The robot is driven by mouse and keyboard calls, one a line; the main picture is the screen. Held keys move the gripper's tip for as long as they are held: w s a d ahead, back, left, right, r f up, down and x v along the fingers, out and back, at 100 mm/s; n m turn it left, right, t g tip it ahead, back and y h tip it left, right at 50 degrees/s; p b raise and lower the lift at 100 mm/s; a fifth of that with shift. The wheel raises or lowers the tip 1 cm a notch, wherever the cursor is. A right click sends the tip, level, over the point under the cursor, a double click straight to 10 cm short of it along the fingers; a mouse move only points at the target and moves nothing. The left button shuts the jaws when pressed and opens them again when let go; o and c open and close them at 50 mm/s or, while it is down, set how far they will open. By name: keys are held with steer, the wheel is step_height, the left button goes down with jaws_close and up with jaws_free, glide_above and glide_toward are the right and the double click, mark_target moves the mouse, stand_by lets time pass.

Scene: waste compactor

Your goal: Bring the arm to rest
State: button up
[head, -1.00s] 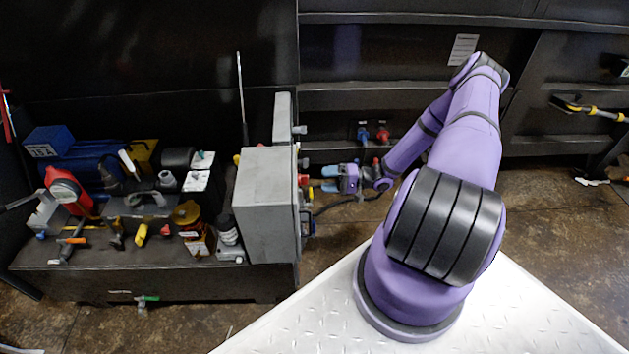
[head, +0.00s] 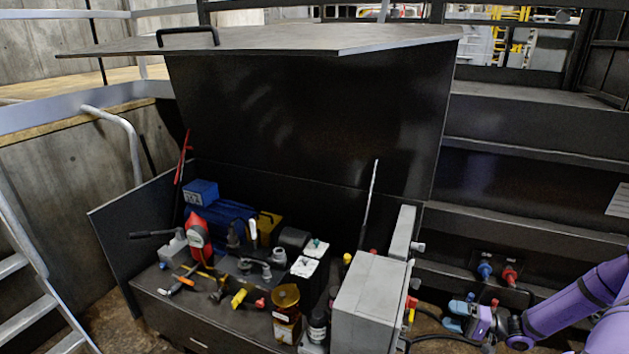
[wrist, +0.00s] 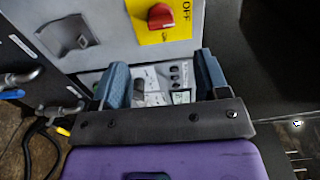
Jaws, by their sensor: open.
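My gripper (head: 455,315) is at the lower right of the head view, just to the right of the grey control box (head: 368,302). Its two blue fingers stand apart with nothing between them, as the wrist view also shows (wrist: 162,75). Beyond the fingers, the wrist view shows the box's grey face with a red rotary switch (wrist: 161,15) on a yellow plate marked OFF. Part of my purple arm (head: 575,305) runs in from the right edge; the rest of it is out of the head view.
Blue and red fittings (head: 485,270) sit on the dark wall behind my gripper. A black cable (head: 428,340) hangs beside the box. A metal ladder (head: 30,310) stands far left.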

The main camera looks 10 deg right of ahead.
steer(key=a+r+n+g+h, duration=0.2)
steer(key=a+r+g+h, duration=0.15)
steer(key=r, duration=0.85)
steer(key=a+r+n+g+h, duration=0.2)
steer(key=a+r+g, duration=0.2)
steer(key=r, duration=0.7)
steer(key=a+r+n+g+h, duration=0.2)
steer(key=a+r+g+h, duration=0.15)
steer(key=r, duration=0.85)
steer(key=s+a+r+n+t+h, duration=0.1)
steer(key=s+a+r+h, duration=0.1)
steer(key=s+a+r, duration=0.35)
steer(key=s+a+r+t+h, duration=0.1)
steer(key=s+a+r+h, duration=0.15)
steer(key=r, duration=0.55)
steer(key=s+a+r+t, duration=0.1)
steer(key=s+r+t, duration=0.1)
steer(key=s, duration=0.4)
steer(key=s+a+r+t+h, duration=0.1)
steer(key=s+r+t, duration=0.1)
steer(key=s+r, duration=0.2)
steer(key=shift+s+a+r, duration=0.2)
steer(key=shift+s+r, duration=0.1)
steer(key=shift+s, duration=0.85)
